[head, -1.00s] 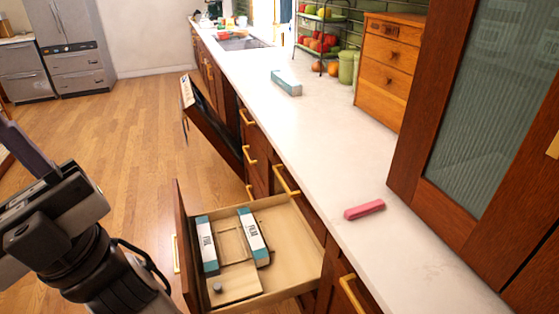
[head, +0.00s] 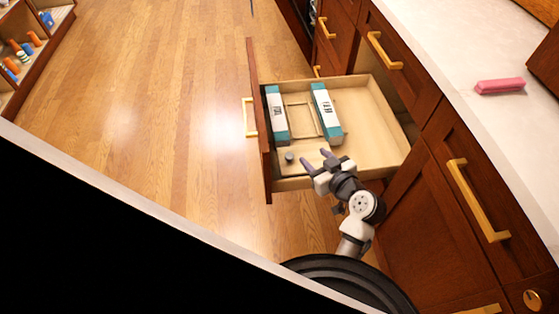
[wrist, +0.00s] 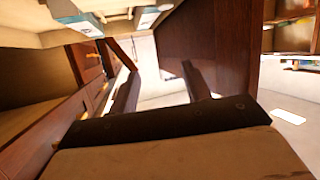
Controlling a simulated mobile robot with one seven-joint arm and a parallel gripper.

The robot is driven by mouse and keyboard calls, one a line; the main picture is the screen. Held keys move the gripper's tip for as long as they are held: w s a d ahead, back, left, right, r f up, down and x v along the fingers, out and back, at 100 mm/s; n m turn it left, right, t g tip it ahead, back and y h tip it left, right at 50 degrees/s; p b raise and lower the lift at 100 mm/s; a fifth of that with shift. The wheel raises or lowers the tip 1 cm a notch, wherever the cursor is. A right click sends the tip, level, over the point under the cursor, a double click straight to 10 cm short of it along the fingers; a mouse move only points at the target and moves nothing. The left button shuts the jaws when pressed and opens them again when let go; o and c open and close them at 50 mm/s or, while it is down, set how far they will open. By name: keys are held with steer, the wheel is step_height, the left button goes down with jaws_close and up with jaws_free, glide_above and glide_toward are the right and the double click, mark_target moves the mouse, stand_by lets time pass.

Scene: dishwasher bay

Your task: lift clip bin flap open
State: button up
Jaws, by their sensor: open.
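The clip bin flap appears to be the pale wooden panel (head: 301,147) in the front left corner of the open drawer (head: 375,150). It lies flat and carries a small dark grey knob (head: 289,157). My gripper (head: 315,155) is open and empty, with its purple fingers over the drawer's near side, just right of the knob. I cannot tell its height above the panel. In the wrist view, the two dark fingers (wrist: 162,75) stand apart with nothing between them. The flap and knob are not clearly visible there.
Two teal and white boxes, one left (head: 277,115) and one right (head: 326,113), lie in the drawer behind the panel. A pink block (head: 500,86) lies on the white counter (head: 440,40). Cabinet fronts with gold handles stand close on the right. The wooden floor left is clear.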

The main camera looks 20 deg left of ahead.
step_height(320, 180, down, 4)
steer(key=s+d+g, duration=0.1)
steer(key=s+d, duration=0.1)
steer(key=s, duration=0.1)
steer(key=x, duration=1.4)
steer(key=shift+f+p, duration=0.2)
steer(key=shift+p, duration=0.15)
steer(key=shift+d, duration=0.1)
jaws_close()
